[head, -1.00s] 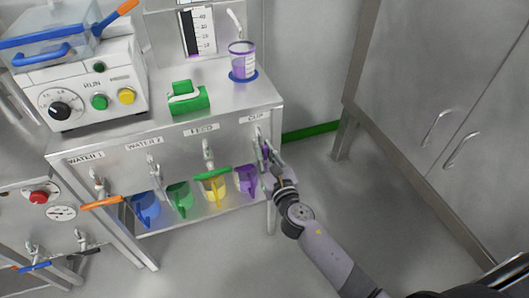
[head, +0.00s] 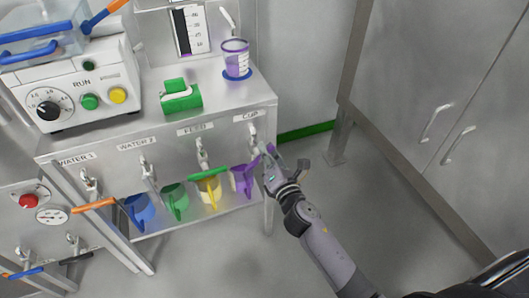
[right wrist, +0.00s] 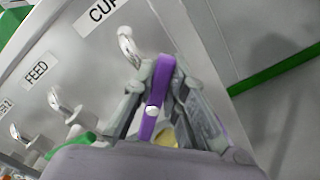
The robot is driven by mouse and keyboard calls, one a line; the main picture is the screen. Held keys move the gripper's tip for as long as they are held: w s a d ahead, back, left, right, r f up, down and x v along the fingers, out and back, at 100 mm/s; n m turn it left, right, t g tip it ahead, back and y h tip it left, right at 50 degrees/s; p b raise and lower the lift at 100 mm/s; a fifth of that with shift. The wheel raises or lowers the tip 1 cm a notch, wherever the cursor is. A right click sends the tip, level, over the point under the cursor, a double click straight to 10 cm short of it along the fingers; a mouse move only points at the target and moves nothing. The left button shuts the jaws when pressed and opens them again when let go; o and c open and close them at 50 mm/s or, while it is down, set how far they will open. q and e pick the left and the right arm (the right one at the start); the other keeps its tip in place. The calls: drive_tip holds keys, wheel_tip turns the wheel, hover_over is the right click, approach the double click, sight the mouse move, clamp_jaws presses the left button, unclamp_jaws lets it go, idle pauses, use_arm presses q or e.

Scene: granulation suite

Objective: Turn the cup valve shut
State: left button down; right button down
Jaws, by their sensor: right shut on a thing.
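The cup valve (head: 253,138) is on the front panel under the label CUP, with a metal spout and a purple lever (right wrist: 162,85). In the right wrist view the lever stands between the two fingers of my right gripper (right wrist: 160,100), which is shut on it. In the head view my right gripper (head: 270,158) is at the valve, just right of the purple jug (head: 242,180), and covers much of the lever. My left gripper is not in view.
The feed valve (head: 203,155), with a green lever, is left of the cup valve. Blue, green and yellow jugs stand on the lower shelf. A measuring cup (head: 235,62) and a green block-like item (head: 181,97) are on top. Open floor lies to the right.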

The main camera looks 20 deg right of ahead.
drive_tip(key=m, duration=0.2)
drive_tip(key=shift+d+f+m, duration=0.15)
drive_tip(key=shift+f+m, duration=0.15)
drive_tip(key=shift+m, duration=0.1)
drive_tip(key=m, duration=0.3)
drive_tip(key=shift+d+f, duration=0.1)
drive_tip(key=shift+f, duration=0.25)
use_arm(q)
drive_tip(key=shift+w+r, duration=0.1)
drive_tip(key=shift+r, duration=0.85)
use_arm(e)
drive_tip(key=m, duration=0.2)
drive_tip(key=shift+f+m, duration=0.2)
drive_tip(key=shift+m, duration=0.1)
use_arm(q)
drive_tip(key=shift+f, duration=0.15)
use_arm(e)
drive_tip(key=c, duration=1.6)
unclamp_jaws()
drive_tip(key=shift+f, duration=0.1)
drive_tip(key=shift+d, duration=0.1)
